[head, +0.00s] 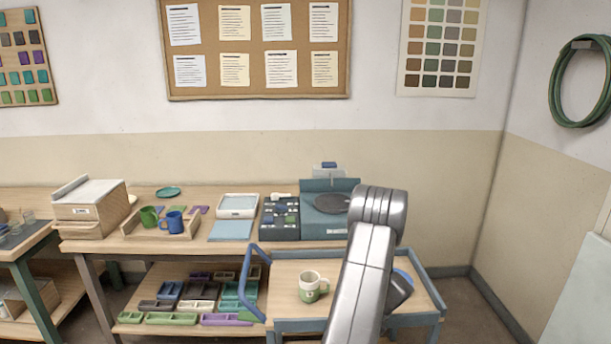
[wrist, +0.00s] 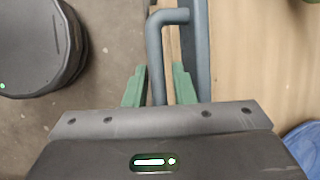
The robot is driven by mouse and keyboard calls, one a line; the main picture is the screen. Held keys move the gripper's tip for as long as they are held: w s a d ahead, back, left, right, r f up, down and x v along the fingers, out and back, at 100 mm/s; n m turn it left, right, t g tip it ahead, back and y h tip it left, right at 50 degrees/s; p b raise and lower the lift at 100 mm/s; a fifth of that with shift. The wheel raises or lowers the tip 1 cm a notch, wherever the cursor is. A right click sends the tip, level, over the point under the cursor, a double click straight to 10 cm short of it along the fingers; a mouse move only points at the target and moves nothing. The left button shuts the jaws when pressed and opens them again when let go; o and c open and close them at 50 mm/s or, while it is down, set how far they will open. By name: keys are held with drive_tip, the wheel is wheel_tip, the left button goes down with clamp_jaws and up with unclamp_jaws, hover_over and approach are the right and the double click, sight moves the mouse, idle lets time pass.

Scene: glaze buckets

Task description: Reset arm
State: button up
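My gripper (wrist: 158,80) shows in the wrist view with its two green fingers apart. A blue-grey bar handle (wrist: 155,50) at the edge of a wooden top runs between them. I see narrow gaps beside the bar, so the gripper looks open around it and not clamped. In the head view my silver arm rises from the bottom and bends over at the top; it hides part of the cart, and my fingers cannot be made out there.
A blue-framed cart (head: 285,326) with a green-and-white mug (head: 312,287) stands in front. Behind it a workbench (head: 135,246) holds a tray with green (head: 149,216) and blue (head: 174,221) mugs. A blue item (wrist: 304,144) lies at the wrist view's right edge.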

drive_tip(key=b+v, duration=0.2)
drive_tip(key=v, duration=1)
drive_tip(key=p+x, duration=0.2)
drive_tip(key=x, duration=1.1)
drive_tip(key=shift+a+f, duration=0.1)
drive_tip(key=shift+f, duration=0.05)
drive_tip(key=shift+s+f+t+b, duration=0.1)
drive_tip(key=shift+f+t+b, duration=0.15)
drive_tip(key=shift+b, duration=0.4)
drive_tip(key=shift+s+r+t+b, duration=0.15)
drive_tip(key=shift+t+b, duration=0.4)
drive_tip(key=shift+b, duration=0.15)
drive_tip(key=shift+r, duration=0.1)
